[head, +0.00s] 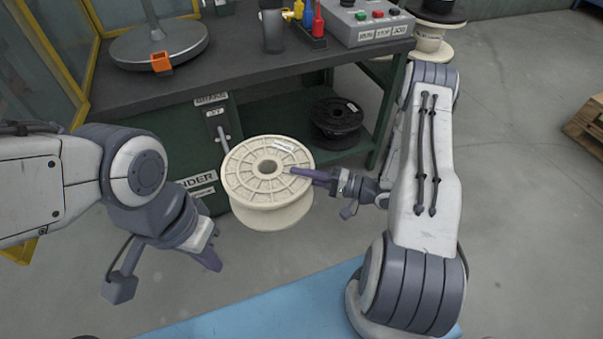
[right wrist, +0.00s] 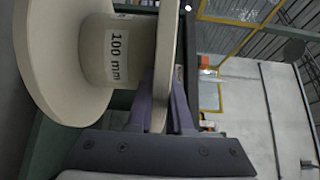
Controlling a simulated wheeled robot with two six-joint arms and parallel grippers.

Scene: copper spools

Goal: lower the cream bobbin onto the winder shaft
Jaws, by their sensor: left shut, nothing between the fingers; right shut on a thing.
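The cream bobbin (head: 267,172) hangs in front of the winder (head: 197,182), its upper flange facing up with an open centre hole. My right gripper (head: 308,174) is shut on the right edge of that flange. In the right wrist view the purple fingers (right wrist: 163,105) pinch the flange, and the bobbin's core (right wrist: 128,50) carries a "100 mm" label. A thin grey rod (head: 223,139) shows just behind the bobbin's left edge; I cannot tell whether it is the winder shaft. The bobbin hides much of the winder. My left gripper (head: 213,250) is shut and empty, lower left of the bobbin.
A dark workbench (head: 240,62) stands behind, with a control box (head: 372,22), bottles and a round grey base (head: 160,42) on it. A black spool (head: 337,118) sits on its lower shelf. A blue mat (head: 270,308) lies on the floor in front.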

